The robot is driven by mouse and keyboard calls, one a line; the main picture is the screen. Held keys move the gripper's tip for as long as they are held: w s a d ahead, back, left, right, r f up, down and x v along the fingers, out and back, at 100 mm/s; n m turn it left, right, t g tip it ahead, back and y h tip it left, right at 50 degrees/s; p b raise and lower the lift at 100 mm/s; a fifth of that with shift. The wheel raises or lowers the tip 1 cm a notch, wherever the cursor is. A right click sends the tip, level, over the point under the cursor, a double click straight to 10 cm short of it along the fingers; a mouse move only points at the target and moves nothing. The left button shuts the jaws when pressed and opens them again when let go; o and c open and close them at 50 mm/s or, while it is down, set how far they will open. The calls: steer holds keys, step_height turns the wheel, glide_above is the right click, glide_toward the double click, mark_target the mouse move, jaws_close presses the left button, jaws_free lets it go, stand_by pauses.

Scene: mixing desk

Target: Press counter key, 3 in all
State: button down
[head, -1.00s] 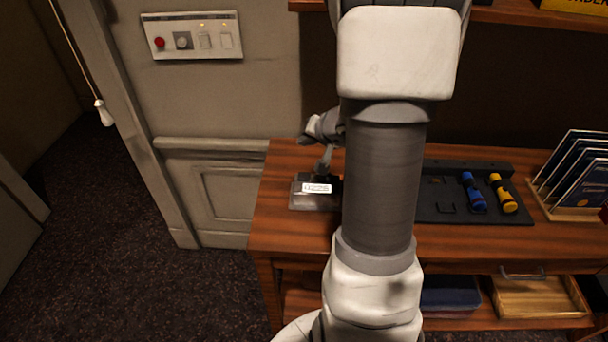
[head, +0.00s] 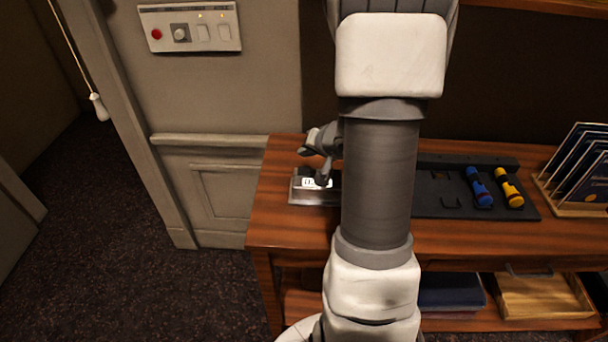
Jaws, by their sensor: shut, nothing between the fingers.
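The counter (head: 306,193) is a small grey box with a white label or display on the left end of the wooden desk (head: 278,222). My arm hides its right part. My gripper (head: 324,180) is shut and empty, pointing down at the counter, with its tips in front of part of the white label. I cannot tell whether the tips touch the key, as the key itself is hidden or too small to make out.
A black tray (head: 436,207) holds a blue torch-like item (head: 478,187) and a yellow one (head: 509,188). A rack of blue booklets (head: 578,172) stands at the right. A wall panel (head: 190,27) with a red button is at upper left. A pull cord (head: 98,106) hangs at the left.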

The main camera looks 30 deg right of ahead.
mark_target(300, 167)
steer(key=shift+f+b, duration=1.45)
steer(key=shift+b, duration=0.1)
steer(key=shift+f+b, duration=0.95)
steer(key=shift+b, duration=0.8)
stand_by(1.4)
steer(key=shift+r, duration=0.1)
steer(key=shift+r+p, duration=0.45)
steer(key=shift+r, duration=0.4)
steer(key=shift+r+p, duration=1.55)
steer(key=shift+r, duration=1)
